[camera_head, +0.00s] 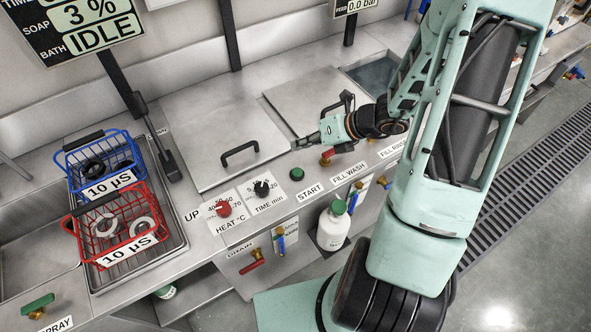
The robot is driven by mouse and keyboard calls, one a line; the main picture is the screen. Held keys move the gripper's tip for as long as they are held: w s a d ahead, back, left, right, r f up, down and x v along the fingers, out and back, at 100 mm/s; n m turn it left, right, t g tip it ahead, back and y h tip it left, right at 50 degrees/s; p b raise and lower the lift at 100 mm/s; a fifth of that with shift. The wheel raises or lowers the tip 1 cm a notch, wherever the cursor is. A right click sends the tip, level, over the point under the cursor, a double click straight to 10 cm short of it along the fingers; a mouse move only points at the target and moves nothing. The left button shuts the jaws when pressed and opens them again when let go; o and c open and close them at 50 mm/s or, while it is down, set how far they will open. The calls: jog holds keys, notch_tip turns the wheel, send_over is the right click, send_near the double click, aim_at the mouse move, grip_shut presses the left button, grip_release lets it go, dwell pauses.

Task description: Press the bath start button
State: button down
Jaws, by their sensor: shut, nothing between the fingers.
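The start button is a round green button (297,174) on the front ledge of the bath unit, just left of the START label (311,190). My gripper (300,144) is shut and empty. In the picture its fingertips point left and show above the button, near the right edge of the closed lid; they look apart from the button. The display (84,25) at the upper left reads SOAP 3 % and BATH IDLE.
A red HEAT knob (223,208) and a black TIME knob (262,188) sit left of the button. A closed lid with a black handle (240,152) lies behind. Blue (105,157) and red (118,226) baskets stand at left. A white bottle (333,226) hangs below.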

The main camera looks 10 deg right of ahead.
aim_at(300, 172)
jog(key=shift+f, duration=0.1)
notch_tip(300, 172, down, 9)
jog(key=b, duration=0.8)
dwell(1.2)
jog(key=shift+f, duration=0.25)
jog(key=shift+f+b, duration=0.5)
jog(key=shift+b, duration=0.2)
dwell(0.5)
jog(key=shift+r+p, duration=0.85)
jog(key=shift+r, duration=0.1)
jog(key=shift+r, duration=0.1)
jog(key=shift+r+p, duration=2.25)
jog(key=shift+r, duration=0.15)
